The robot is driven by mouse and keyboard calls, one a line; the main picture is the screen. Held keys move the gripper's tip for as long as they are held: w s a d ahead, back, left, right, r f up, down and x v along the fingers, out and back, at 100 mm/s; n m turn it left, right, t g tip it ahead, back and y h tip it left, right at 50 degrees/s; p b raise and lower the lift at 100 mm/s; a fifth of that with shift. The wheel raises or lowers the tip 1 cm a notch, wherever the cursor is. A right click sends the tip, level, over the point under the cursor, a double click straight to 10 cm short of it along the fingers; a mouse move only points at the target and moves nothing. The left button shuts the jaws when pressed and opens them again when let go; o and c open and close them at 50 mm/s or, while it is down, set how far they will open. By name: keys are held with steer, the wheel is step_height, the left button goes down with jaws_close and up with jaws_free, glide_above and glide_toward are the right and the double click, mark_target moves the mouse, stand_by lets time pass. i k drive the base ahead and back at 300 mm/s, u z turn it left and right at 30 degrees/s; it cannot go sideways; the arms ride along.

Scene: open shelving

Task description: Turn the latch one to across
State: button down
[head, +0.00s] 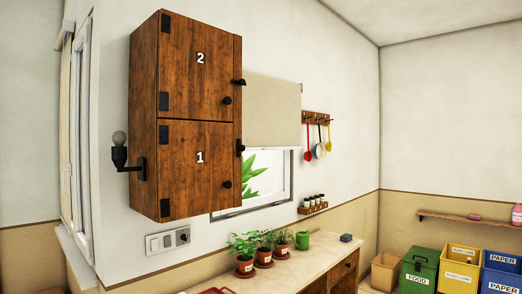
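A dark wooden wall cabinet (144,100) hangs at the left with two doors, one above the other. The lower door (200,180) is marked 1 and looks closed. Latch one (240,147) is a small black piece at its upper right edge and looks upright. The upper door (195,85) is marked 2 and also looks closed. Its latch (239,82) is black and looks turned across. A round black knob (227,184) sits on door 1 and another (227,100) on door 2. My gripper is not in view.
A wall lamp (119,155) sticks out left of the cabinet. Switches (167,241) are below it. Potted plants (264,255) and a green mug (302,240) stand on the counter (310,262). Utensils (318,148) hang right of the window blind. Sorting bins (420,268) stand at the right.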

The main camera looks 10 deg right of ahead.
mark_target(240, 148)
steer(key=z, duration=0.05)
steer(key=k, duration=0.45)
steer(key=u, duration=0.2)
steer(key=i, duration=0.9)
steer(key=u, duration=4.7)
steer(key=i, duration=0.1)
steer(key=z, duration=3.2)
